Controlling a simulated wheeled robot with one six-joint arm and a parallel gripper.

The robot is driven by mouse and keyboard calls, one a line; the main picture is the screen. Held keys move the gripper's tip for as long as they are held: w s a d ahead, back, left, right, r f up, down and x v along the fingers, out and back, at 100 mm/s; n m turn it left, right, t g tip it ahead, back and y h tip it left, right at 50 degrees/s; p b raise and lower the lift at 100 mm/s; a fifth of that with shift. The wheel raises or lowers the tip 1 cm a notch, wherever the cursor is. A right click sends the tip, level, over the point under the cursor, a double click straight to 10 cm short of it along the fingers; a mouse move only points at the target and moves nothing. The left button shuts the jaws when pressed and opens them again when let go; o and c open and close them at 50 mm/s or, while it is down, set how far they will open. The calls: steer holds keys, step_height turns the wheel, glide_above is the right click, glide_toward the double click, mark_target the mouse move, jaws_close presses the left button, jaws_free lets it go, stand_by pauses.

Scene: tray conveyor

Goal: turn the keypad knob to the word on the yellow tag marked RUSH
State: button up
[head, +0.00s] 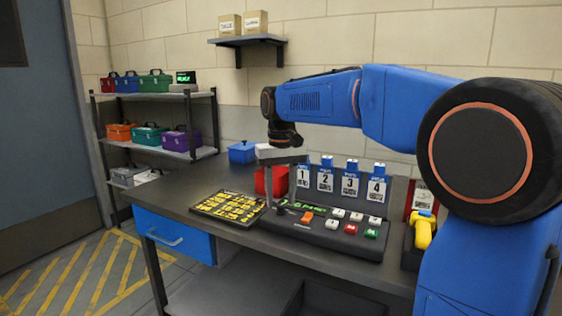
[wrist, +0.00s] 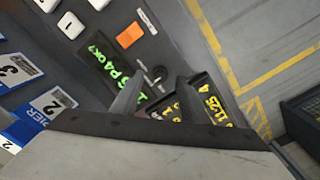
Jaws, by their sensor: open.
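The keypad (head: 335,232) is a dark sloped panel on the desk with a green-lettered display (wrist: 118,75). A small dark knob (wrist: 157,74) sits on the panel beside the display. My gripper (wrist: 160,82) is open and points down, its two fingertips to either side of the knob, seemingly not pressing on it. In the head view my gripper (head: 281,200) hangs over the keypad's left end. A black board with yellow tags or lettering (head: 228,207) lies left of the keypad; part of it shows in the wrist view (wrist: 205,105). No tag reading RUSH is legible.
The keypad has an orange button (head: 307,215) and several white, red and green ones. Numbered blue-topped cards (head: 325,178) stand behind it. A red bin (head: 262,181) and blue box (head: 242,152) stand behind the gripper. A yellow handled tool (head: 423,232) is at right. The desk's left end is clear.

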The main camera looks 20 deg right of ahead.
mark_target(281, 206)
step_height(281, 206, up, 15)
steer(key=shift+r, duration=0.2)
steer(key=shift+s, duration=0.15)
stand_by(0.5)
